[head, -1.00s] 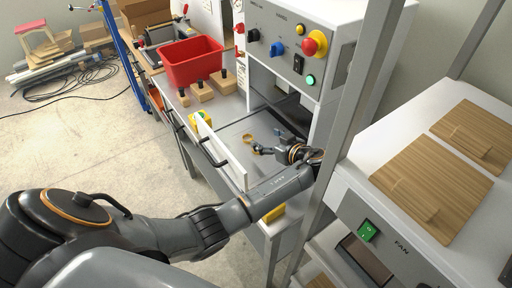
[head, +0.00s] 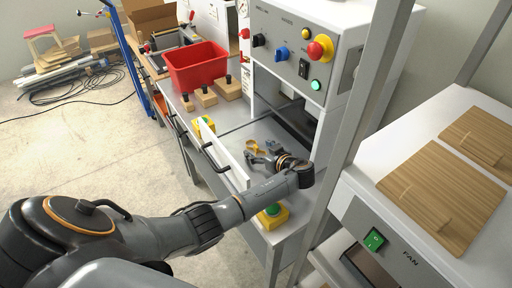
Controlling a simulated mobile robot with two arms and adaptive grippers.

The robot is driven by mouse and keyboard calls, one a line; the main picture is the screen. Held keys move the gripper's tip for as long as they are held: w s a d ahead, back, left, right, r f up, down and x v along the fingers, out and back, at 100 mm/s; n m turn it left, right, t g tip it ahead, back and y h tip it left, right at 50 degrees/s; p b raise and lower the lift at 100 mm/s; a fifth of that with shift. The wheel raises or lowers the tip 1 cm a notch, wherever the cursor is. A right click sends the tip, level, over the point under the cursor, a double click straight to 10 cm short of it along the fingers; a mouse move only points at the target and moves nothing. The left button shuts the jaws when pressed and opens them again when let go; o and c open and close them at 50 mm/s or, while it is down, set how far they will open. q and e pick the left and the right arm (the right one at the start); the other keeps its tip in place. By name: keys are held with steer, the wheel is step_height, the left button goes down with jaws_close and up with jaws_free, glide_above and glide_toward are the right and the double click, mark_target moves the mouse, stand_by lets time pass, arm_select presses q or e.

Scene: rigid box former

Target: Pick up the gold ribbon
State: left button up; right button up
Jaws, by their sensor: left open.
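The gold ribbon (head: 254,148) looks like a small gold ring and lies on the grey machine table just beyond my left gripper. My left gripper (head: 259,153) is open, with its fingers low over the table and close to the ribbon. I cannot tell whether a finger touches it. The gripper partly overlaps the ribbon's near side. My right gripper is not in view.
A red bin (head: 196,66) and several wooden blocks with black knobs (head: 207,96) stand behind on the table. A white rail (head: 226,152) runs along its left edge. The control panel (head: 290,52) and a grey post (head: 362,110) stand to the right.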

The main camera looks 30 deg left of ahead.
arm_select(q)
steer(key=shift+w+a+f, duration=0.15)
steer(key=shift+a, duration=0.3)
steer(key=shift+c, duration=0.2)
steer(key=c, duration=0.8)
steer(key=shift+d, duration=0.1)
